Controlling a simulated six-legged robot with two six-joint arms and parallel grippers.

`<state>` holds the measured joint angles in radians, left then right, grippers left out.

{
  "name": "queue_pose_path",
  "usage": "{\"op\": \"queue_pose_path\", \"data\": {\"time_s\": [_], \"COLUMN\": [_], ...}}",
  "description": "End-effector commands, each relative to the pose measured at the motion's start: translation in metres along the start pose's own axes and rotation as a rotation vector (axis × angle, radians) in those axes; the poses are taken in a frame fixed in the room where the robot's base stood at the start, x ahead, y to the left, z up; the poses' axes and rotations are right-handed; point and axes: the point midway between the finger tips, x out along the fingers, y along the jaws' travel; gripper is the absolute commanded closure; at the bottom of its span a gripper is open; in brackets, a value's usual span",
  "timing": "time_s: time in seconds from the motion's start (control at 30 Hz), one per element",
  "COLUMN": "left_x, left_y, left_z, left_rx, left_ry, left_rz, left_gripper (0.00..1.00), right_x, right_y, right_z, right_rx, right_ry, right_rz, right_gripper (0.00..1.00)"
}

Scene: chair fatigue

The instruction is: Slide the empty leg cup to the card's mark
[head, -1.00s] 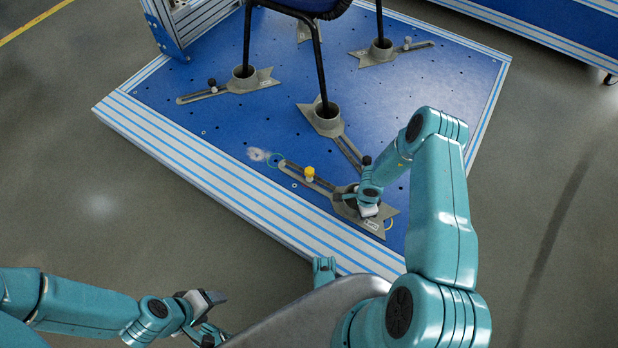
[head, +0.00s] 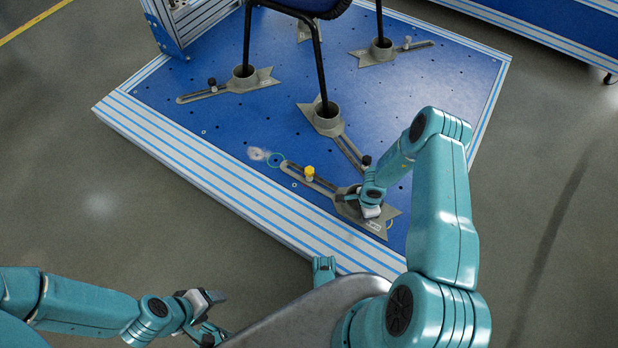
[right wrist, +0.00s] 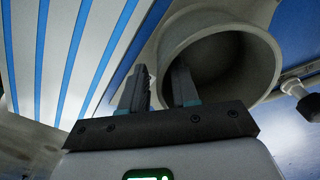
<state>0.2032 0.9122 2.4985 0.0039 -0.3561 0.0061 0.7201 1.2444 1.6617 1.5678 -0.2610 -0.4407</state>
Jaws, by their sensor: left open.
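The empty leg cup (head: 344,207) is a grey ring on a notched, slotted plate at the front of the blue platform, partly hidden by my right gripper (head: 366,203). In the right wrist view the cup (right wrist: 262,48) is open and empty; one finger of my right gripper (right wrist: 161,88) is inside the rim and one outside, closed about its wall. A yellow knob (head: 309,173) stands on the slotted arm. A pale ring shows partly beside the plate. I cannot make out a card. My left gripper (head: 214,312) is open and empty, low at left.
The chair's black legs (head: 318,65) stand in other grey cups (head: 326,116) with black knobs on the blue platform (head: 225,125). One slotted arm reaches close to my right gripper. A striped edge (head: 215,195) bounds the front.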

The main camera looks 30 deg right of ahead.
Motion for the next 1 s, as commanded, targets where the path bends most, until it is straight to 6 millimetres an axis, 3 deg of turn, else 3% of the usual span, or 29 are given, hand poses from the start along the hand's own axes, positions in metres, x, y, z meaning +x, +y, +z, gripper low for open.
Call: {"op": "queue_pose_path", "data": {"time_s": [0.7,1.0], "left_x": [-0.045,-0.046], "left_y": [0.016,0.016], "left_z": [-0.001,0.000], "left_rx": [0.000,0.000], "left_ry": [0.000,0.000], "left_rz": [0.000,0.000], "left_gripper": [0.38,0.38], "right_x": [-0.058,-0.060], "right_y": [0.000,0.000], "right_z": [0.000,0.000], "right_rx": [0.000,0.000], "right_ry": [0.000,0.000], "right_rz": [-0.001,0.000], "right_gripper": [0.70,0.70]}}
